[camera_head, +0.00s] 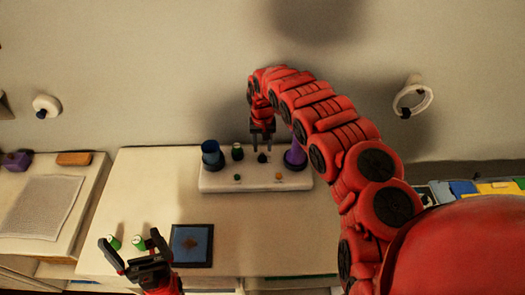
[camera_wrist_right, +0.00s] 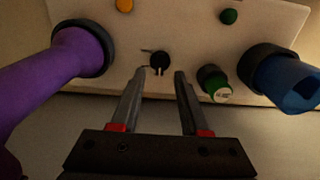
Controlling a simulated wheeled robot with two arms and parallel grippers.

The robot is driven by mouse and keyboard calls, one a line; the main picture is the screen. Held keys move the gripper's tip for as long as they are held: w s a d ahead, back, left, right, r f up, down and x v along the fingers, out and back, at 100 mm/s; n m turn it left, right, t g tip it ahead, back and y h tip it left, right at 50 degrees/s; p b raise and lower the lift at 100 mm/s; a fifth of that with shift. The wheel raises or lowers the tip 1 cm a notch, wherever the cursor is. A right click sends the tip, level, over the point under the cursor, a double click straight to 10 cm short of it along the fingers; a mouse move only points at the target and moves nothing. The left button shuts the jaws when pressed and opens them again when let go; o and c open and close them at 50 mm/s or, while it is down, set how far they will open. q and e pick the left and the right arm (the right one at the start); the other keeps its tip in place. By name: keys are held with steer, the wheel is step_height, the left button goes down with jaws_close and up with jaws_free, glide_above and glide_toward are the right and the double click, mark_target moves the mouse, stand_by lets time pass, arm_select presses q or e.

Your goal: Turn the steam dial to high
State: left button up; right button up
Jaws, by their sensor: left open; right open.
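A small black dial (camera_head: 262,158) sits on the white panel (camera_head: 215,181) between a dark green-topped part and a purple cylinder. In the right wrist view the dial (camera_wrist_right: 160,61) shows a short mark beside it. No readable label shows that it is the steam dial. My right gripper (camera_head: 262,147) is open and points at the dial from the wall side. In the wrist view its fingertips (camera_wrist_right: 160,73) are apart, one on each side of the dial's near edge; I cannot tell whether they touch it. My left gripper (camera_head: 130,240) is open near the table's front left.
On the panel stand a blue cup-like cylinder (camera_head: 212,155), a green-topped part (camera_head: 237,151) and a purple cylinder (camera_head: 296,156). Green-and-white cylinders (camera_head: 138,242) lie by my left gripper, beside a blue-topped square (camera_head: 191,246). The table right of it is clear.

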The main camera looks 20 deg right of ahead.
mark_target(262, 156)
step_height(262, 156, down, 3)
steer(key=shift+w+a+f+p, duration=0.1)
steer(key=shift+p, duration=0.2)
steer(key=shift+f, duration=0.35)
steer(key=shift+c, duration=0.2)
jaws_close()
